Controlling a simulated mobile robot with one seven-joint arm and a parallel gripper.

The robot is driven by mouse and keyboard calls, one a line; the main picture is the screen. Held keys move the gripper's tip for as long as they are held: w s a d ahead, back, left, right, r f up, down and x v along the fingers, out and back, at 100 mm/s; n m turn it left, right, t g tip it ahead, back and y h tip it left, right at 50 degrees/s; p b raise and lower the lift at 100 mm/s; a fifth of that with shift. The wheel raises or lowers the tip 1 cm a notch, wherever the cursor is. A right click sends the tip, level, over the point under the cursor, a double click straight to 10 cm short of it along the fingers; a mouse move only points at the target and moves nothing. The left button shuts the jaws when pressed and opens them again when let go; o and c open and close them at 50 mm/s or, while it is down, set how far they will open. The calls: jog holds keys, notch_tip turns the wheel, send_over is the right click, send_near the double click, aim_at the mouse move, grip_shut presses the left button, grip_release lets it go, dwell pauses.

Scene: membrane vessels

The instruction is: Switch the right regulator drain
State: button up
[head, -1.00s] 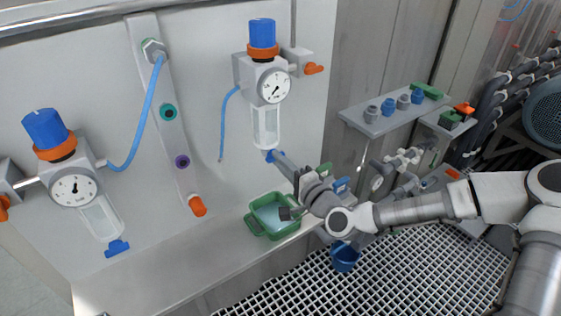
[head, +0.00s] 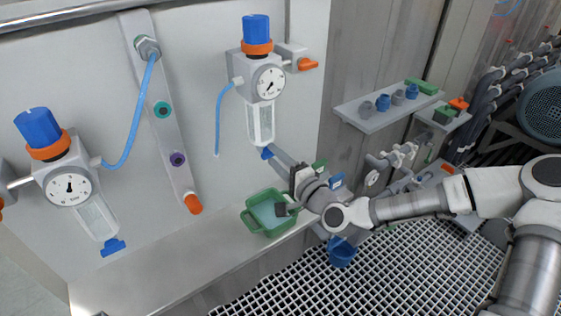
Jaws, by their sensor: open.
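The right regulator (head: 263,85) is on the white panel, with a blue knob, an orange ring, a gauge and a clear bowl (head: 261,124). Its blue drain (head: 267,153) sits at the bowl's bottom and is partly hidden by my gripper. My gripper (head: 274,156) reaches up from the lower right with its fingertips at the drain. The jaws are open; whether they touch the drain is too small to tell. The left regulator (head: 60,165) has a like blue drain (head: 113,247) at its bottom.
A green tray (head: 258,225) stands on the ledge (head: 165,268) below my gripper. An orange-handled valve (head: 308,64) is right of the regulator. A grey shelf (head: 375,120) with fittings is further right. A blue cup (head: 342,256) is below my arm.

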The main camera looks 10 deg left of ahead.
jog(key=p+v, duration=0.8)
jog(key=v, duration=0.9)
jog(key=shift+s, duration=0.2)
jog(key=shift+d+f, duration=0.1)
